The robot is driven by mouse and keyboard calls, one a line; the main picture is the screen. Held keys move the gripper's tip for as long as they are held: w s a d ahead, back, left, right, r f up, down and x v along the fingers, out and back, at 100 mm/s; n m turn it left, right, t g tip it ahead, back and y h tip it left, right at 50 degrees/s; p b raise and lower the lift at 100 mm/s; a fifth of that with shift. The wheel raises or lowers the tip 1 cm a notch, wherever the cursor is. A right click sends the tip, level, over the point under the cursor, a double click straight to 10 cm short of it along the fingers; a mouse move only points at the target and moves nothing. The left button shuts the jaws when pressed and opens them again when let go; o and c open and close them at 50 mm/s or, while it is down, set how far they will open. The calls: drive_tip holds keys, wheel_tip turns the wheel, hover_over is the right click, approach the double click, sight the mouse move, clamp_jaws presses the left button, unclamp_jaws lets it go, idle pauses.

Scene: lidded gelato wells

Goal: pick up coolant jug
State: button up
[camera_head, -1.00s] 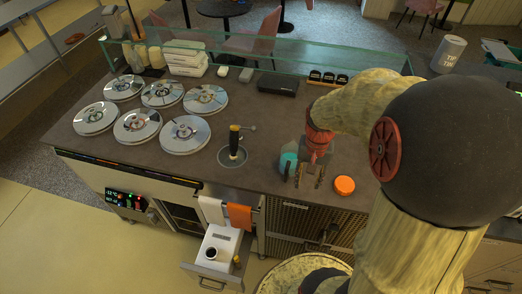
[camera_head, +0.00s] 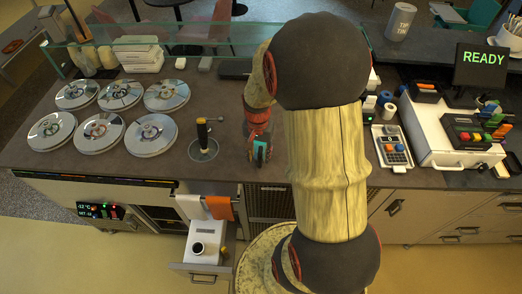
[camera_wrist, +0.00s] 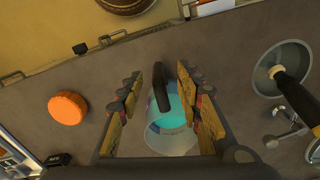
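The coolant jug (camera_wrist: 172,120) is a translucent container with teal contents and a dark handle (camera_wrist: 161,88). It stands on the dark counter (camera_wrist: 225,85). In the wrist view it lies between the two spread fingers of my gripper (camera_wrist: 158,98), with the handle in the gap and space visible on both sides. My gripper is open. In the head view a teal part of the jug (camera_head: 261,151) shows beside my gripper (camera_head: 256,146); my arm hides much of the area to its right.
An orange round cap (camera_wrist: 67,107) lies on the counter left of my gripper in the wrist view. A round steel well with a dark-handled tool (camera_head: 203,138) is to the left in the head view. Several lidded wells (camera_head: 98,132) lie further left. An open drawer (camera_head: 200,270) is below.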

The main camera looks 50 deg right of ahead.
wheel_tip(320, 180, down, 3)
drive_tip(key=shift+d+f, duration=0.1)
drive_tip(key=shift+c, duration=1.2)
clamp_jaws()
